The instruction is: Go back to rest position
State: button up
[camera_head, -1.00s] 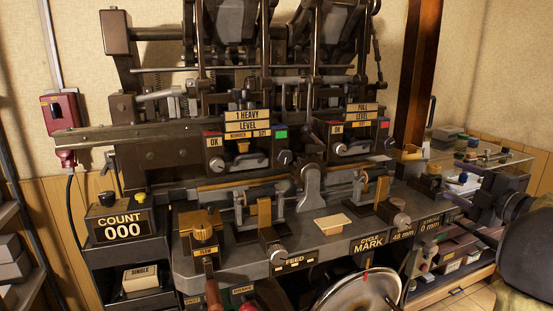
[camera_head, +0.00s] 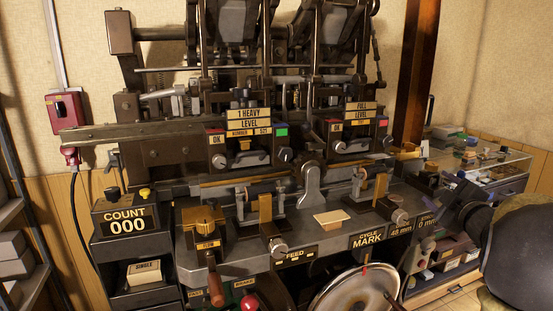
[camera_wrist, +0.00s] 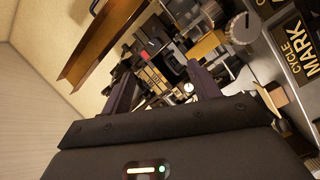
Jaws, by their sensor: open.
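My gripper (camera_wrist: 164,80) shows in the wrist view with its two dark fingers spread apart and nothing between them. Beyond the fingers, the press (camera_wrist: 155,75) appears tilted and some way off. In the head view my dark arm comes in at the right edge, and its end is to the right of the press bench (camera_head: 335,237), in front of the glass-topped case. The fingers are hard to make out there. I cannot see the arm touching anything.
A COUNT box (camera_head: 126,218) reading 000 stands left of the press. A handwheel (camera_head: 357,291) sticks out below the bench front. A glass-topped case (camera_head: 490,158) is at the right.

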jog(key=s+a+f+m+g+h, duration=0.1)
jog(key=s+a+f+m+g, duration=0.25)
jog(key=a+f, duration=0.35)
jog(key=s+a+f+m+g+h, duration=0.25)
jog(key=a+f+m, duration=0.2)
jog(key=f, duration=0.35)
jog(key=s+a+f+m+g+y, duration=0.1)
jog(key=s+a+f+m+g, duration=0.1)
jog(key=s+a+f+g, duration=0.55)
jog(key=s+a+f+m+g+y, duration=0.2)
jog(key=s+a+f, duration=0.25)
jog(key=s, duration=0.65)
notch_tip(320, 180, up, 18)
jog(key=p, duration=1.8)
jog(key=shift+a+r, duration=0.25)
jog(key=shift+a, duration=0.1)
jog(key=shift+t, duration=0.25)
